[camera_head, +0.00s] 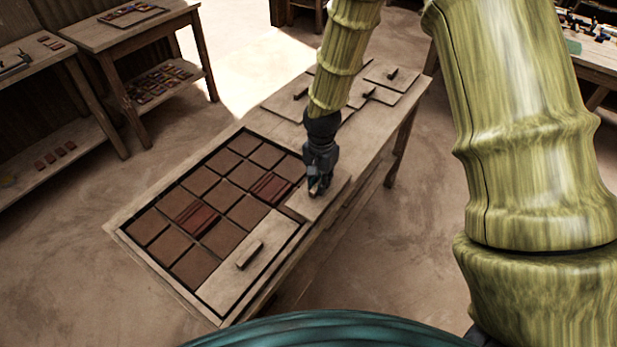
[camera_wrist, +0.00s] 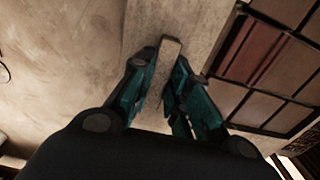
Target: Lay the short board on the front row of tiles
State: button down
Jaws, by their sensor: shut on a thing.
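My gripper (camera_head: 317,188) is shut on the upright handle (camera_wrist: 160,65) of a small pale wooden board. This board (camera_head: 303,206) is level at the right edge of the tile grid, near the table's long right side. It also shows in the wrist view (camera_wrist: 200,25), under the fingers. I cannot tell whether it touches the surface below. The grid's dark frame (camera_head: 150,266) holds rows of brown tiles (camera_head: 222,238), with ribbed redder ones (camera_head: 197,218) among them. Another pale board (camera_head: 225,277) with a handle (camera_head: 249,254) lies along the grid's near right side.
Several more pale boards with dark handles (camera_head: 392,73) lie on the table's far end. Side tables with tiles (camera_head: 105,25) stand at the upper left, and a cluttered bench (camera_head: 590,55) at the upper right. Open floor (camera_head: 400,270) lies right of the table.

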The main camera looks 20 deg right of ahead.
jog(key=w, duration=0.1)
jog(key=w+a, duration=0.1)
jog(key=w+p, duration=0.1)
jog(key=shift+w+a+f, duration=0.25)
jog(key=shift+w+a, duration=0.15)
jog(key=shift+f+p, duration=0.95)
jog(key=shift+f, duration=0.8)
jog(key=shift+f+b, duration=0.3)
jog(key=shift+f, duration=0.2)
jog(key=c, duration=1.4)
grip_release()
jog(key=shift+o, duration=0.2)
jog(key=shift+r, duration=0.2)
jog(key=shift+r+p, duration=0.3)
notch_tip(320, 180, up, 12)
jog(key=b, duration=0.4)
